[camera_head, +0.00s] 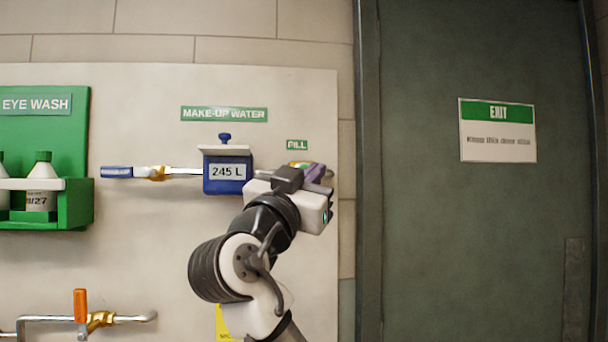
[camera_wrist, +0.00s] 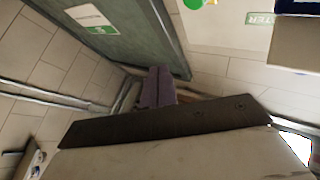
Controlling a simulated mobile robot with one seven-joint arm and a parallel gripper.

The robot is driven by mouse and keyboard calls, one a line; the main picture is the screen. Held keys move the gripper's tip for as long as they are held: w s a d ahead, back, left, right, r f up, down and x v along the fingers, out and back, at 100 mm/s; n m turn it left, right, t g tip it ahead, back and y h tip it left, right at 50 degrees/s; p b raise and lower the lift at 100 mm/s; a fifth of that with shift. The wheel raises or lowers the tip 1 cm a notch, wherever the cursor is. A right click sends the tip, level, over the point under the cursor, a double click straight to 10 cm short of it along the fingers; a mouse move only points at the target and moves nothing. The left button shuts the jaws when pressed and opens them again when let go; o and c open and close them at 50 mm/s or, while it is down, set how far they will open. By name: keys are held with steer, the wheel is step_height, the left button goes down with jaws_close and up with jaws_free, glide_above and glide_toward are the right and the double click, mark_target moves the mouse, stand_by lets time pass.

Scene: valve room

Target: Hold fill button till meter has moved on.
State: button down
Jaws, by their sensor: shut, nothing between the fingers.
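The blue water meter (camera_head: 227,172) hangs on the panel under the MAKE-UP WATER label and reads 245 L. A small FILL label (camera_head: 297,145) is to its right. Below that label, the fill button is mostly hidden behind my gripper (camera_head: 318,172) in the head view. In the wrist view a round green thing (camera_wrist: 193,3), likely the button, is cut off by the top edge. My gripper's purple fingers (camera_wrist: 157,85) are shut and empty. They show below and left of the green thing; I cannot tell whether they touch it.
A green eye wash station (camera_head: 75,160) is at the left. A pipe with a blue handle (camera_head: 117,172) runs to the meter. An orange-handled valve (camera_head: 80,305) is at lower left. A dark door (camera_head: 480,230) with an exit sign (camera_head: 497,130) stands at the right.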

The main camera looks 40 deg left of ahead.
steer(key=shift+w+a, duration=0.1)
steer(key=shift+w, duration=0.05)
steer(key=w+a+p, duration=0.3)
steer(key=w+a, duration=0.2)
steer(key=a, duration=0.1)
steer(key=shift+w+a, duration=0.25)
steer(key=shift+a, duration=0.05)
stand_by(2.2)
steer(key=shift+w+a, duration=0.25)
steer(key=shift+a, duration=0.1)
steer(key=shift+w+a+p, duration=0.35)
steer(key=shift+w+p, duration=0.05)
steer(key=shift+p, duration=0.05)
stand_by(0.8)
stand_by(0.7)
steer(key=shift+s+d+b, duration=0.55)
steer(key=shift+s+d, duration=0.1)
steer(key=shift+d, duration=0.05)
